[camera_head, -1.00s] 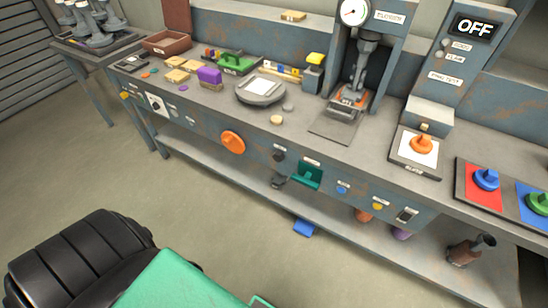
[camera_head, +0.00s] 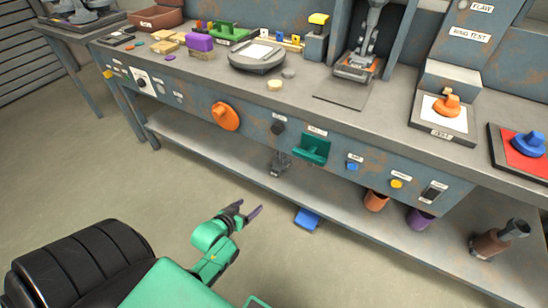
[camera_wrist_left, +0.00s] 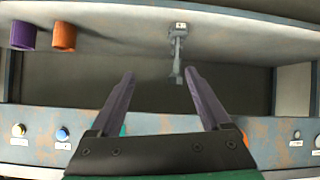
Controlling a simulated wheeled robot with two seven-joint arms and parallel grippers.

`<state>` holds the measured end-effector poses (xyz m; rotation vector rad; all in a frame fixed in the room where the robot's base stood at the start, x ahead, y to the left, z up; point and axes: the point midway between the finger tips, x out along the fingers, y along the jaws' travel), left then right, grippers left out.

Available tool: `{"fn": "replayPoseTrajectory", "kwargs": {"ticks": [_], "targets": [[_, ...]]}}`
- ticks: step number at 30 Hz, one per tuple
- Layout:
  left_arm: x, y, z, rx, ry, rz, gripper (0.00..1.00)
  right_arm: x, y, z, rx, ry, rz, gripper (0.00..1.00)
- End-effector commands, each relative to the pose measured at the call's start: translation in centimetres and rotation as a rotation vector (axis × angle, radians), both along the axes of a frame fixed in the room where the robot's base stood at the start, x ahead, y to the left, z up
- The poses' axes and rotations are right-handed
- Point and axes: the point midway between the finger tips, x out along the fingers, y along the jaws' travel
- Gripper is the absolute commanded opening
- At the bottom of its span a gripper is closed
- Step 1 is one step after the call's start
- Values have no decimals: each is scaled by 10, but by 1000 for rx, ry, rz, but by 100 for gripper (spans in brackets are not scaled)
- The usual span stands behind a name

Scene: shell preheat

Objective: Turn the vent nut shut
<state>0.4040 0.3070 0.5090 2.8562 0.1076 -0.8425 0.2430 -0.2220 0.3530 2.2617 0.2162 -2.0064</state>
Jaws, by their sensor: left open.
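No part carries a readable vent label, so I cannot tell which is the vent nut. A grey fitting (camera_head: 278,163) sits low under the bench front; a grey fitting with a white tag (camera_wrist_left: 177,50) shows ahead of the fingers in the left wrist view. A round orange knob (camera_head: 225,116) is on the front panel. My left gripper (camera_head: 247,207) is open and empty, over the floor in front of the bench, apart from both. Its two dark purple fingers spread wide in the left wrist view (camera_wrist_left: 160,74). My right gripper is not in view.
A green bracket (camera_head: 312,148), a blue button (camera_head: 352,166) and a yellow button (camera_head: 396,183) line the panel. On the lower shelf are an orange cup (camera_head: 376,200) and a purple cup (camera_head: 420,217). A blue object (camera_head: 307,218) lies below.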

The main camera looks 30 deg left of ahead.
Motion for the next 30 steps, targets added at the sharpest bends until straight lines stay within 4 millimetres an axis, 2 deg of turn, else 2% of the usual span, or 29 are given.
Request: {"fn": "replayPoseTrajectory", "kwargs": {"ticks": [1, 3, 6, 9, 10, 14, 17, 27, 30], "targets": [[20, 6, 10, -17, -131, 16, 81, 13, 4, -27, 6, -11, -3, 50], [36, 10, 66, -44, -298, 25, 81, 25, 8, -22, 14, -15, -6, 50], [39, 8, 133, -74, -473, 17, 81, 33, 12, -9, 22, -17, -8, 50], [36, 4, 174, -89, -559, 5, 81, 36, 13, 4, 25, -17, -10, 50], [36, 3, 180, -90, -571, 3, 81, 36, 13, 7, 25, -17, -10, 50], [47, 3, 188, -92, -579, 2, 81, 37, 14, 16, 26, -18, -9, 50], [66, 3, 189, -91, -582, 2, 81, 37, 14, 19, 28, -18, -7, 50], [152, 3, 187, -90, -579, 2, 81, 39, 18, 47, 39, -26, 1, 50], [169, 3, 186, -90, -577, 2, 81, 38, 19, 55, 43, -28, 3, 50]]}}
